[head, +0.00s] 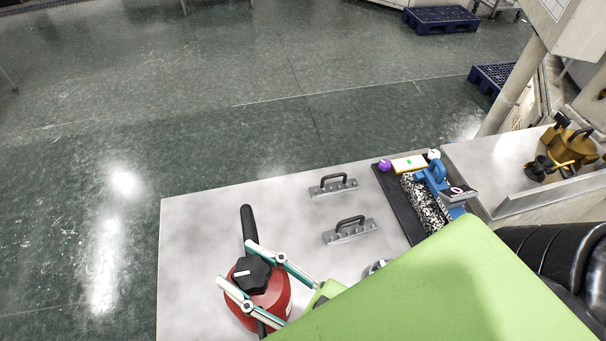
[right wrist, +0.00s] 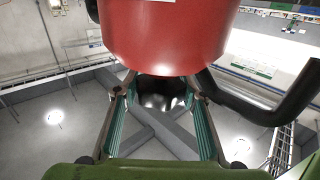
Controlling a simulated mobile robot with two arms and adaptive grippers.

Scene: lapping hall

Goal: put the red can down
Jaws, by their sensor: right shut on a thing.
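The red can (head: 275,298) has a black cap (head: 251,274) on top and a long black handle or spout (head: 248,226) pointing to the back. My right gripper (head: 235,262) is shut on the can at its cap, with one finger on each side. In the right wrist view the red body (right wrist: 165,35) fills the top middle, and a dark round part (right wrist: 162,93) shows between the fingers. The can is over the left part of the pale table (head: 190,230); I cannot tell if its base touches the tabletop. My left gripper is not in view.
Two grey bars with black handles (head: 333,185) (head: 349,230) lie right of the can. A dark mat (head: 389,190) with a blue tool (head: 432,178), a speckled block and a purple ball lies further right. The table's back-left area is bare.

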